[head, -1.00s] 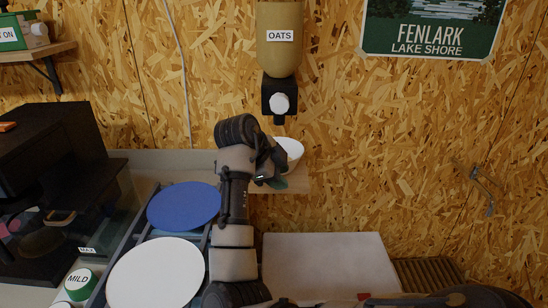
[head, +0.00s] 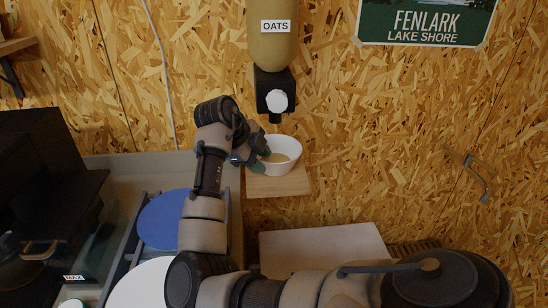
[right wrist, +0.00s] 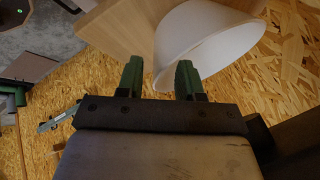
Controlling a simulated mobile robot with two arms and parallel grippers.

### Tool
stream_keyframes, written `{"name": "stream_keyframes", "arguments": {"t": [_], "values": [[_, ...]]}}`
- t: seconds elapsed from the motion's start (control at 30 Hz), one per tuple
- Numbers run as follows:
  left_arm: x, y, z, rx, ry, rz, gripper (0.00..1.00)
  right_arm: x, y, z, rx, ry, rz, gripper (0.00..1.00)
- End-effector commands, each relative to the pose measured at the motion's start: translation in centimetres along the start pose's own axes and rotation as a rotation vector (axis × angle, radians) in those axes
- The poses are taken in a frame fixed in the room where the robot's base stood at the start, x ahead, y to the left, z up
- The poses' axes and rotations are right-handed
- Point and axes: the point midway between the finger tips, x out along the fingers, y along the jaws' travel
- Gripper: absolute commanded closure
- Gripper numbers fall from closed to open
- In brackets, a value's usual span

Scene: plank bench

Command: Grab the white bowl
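The white bowl (head: 287,145) stands on a small wooden shelf (head: 292,184) below the oats dispenser. Something yellowish, like oats, shows inside it. My right gripper (head: 258,160) is at the bowl's left side, with its green fingertips at the rim. In the right wrist view the fingers of my right gripper (right wrist: 160,80) are spread apart. The white bowl (right wrist: 205,40) appears tilted there, its near edge reaching between the fingers and behind the right one. I cannot tell whether a finger touches it. My left gripper is not in view.
The oats dispenser (head: 272,45) hangs on the wall, its spout just above the bowl. A blue plate (head: 165,218) and a white plate (head: 140,285) are at the lower left. A dark oven-like box (head: 40,170) stands at far left. A pale board (head: 325,248) lies below the shelf.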

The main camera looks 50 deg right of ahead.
Motion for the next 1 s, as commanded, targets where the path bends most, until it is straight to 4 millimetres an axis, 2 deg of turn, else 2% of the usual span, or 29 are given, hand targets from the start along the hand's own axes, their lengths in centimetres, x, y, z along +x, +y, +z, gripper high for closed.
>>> {"name": "stream_keyframes", "arguments": {"t": [0.03, 0.2, 0.47, 0.7, 1.0], "values": [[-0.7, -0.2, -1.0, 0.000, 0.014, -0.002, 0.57, 0.7, 0.1, -0.2, -0.001, 0.003, 0.002, 0.64], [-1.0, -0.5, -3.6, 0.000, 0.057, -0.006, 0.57, 2.7, 0.1, -0.1, -0.001, 0.001, 0.001, 0.64], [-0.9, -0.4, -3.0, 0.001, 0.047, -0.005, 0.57, 3.0, 0.2, -0.1, 0.000, -0.001, -0.001, 0.64], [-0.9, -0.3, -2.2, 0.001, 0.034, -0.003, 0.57, 3.0, 0.2, -0.1, -0.001, -0.001, 0.000, 0.99], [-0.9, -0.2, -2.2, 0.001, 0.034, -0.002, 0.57, 2.9, 0.1, -0.1, 0.000, -0.001, -0.002, 1.00]]}}
